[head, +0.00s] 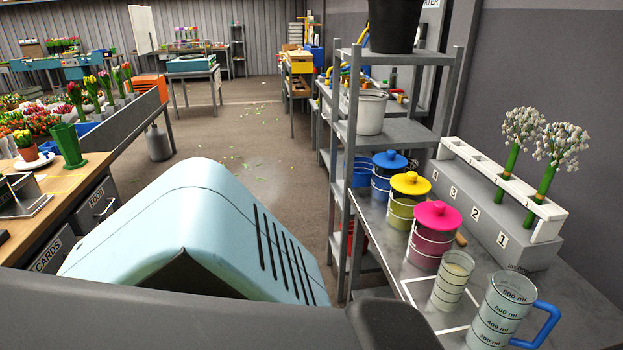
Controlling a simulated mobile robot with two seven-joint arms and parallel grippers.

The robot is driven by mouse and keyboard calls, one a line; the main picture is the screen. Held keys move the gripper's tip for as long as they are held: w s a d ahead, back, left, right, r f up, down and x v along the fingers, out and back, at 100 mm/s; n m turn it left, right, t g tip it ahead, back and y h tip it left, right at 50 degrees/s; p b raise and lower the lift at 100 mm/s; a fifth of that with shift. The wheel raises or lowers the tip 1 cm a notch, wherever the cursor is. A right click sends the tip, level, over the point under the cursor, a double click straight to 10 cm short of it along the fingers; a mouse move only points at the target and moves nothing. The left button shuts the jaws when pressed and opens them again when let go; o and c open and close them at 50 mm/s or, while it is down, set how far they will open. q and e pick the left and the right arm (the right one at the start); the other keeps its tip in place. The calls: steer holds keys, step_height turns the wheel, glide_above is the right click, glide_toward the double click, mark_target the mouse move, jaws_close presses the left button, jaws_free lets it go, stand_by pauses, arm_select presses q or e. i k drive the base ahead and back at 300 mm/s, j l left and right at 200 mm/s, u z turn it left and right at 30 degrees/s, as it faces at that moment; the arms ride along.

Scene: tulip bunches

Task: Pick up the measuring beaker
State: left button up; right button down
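The measuring beaker (497,312) is a clear jug with ml marks and a blue handle on its right. It stands upright on the grey side table (397,270) at the lower right. A smaller clear cup with dark ring lines (453,281) stands just left of it and holds something pale yellowish. Neither of my grippers shows in the head view. Nothing is seen touching the beaker.
Pink-lidded (434,237), yellow-lidded (406,199) and blue-lidded (385,174) canisters line the table behind the cup. A numbered grey block (490,222) with a white rack and two white flower heads stands behind. A metal shelf (351,150) rises at the table's left.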

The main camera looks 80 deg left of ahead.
mark_target(457, 267)
steer(key=u, duration=1.35)
steer(key=z, duration=2)
steer(key=l+u, duration=0.1)
steer(key=u, duration=1.75)
